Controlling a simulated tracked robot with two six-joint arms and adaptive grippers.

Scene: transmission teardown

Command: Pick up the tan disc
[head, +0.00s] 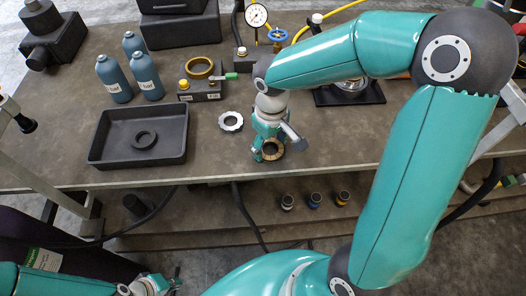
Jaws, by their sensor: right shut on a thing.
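The tan disc (273,150) is a ring with a dark centre, near the front edge of the workbench (340,143). My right gripper (268,146) is over the bench and shut on the tan disc, with its fingers at the ring's rim. I cannot tell whether the disc touches the bench or is lifted. My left gripper (168,281) is at the lower left, below the bench edge and apart from the disc. Its fingers are small in the view, and I cannot tell whether they are open.
A black tray (101,147) holding a dark ring (143,139) lies left. A pale toothed ring (231,121) lies beside my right gripper. Behind stand blue bottles (144,76), a fixture with a brass ring (200,68) and a pressure gauge (256,15). Several small cylinders sit on the lower shelf.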

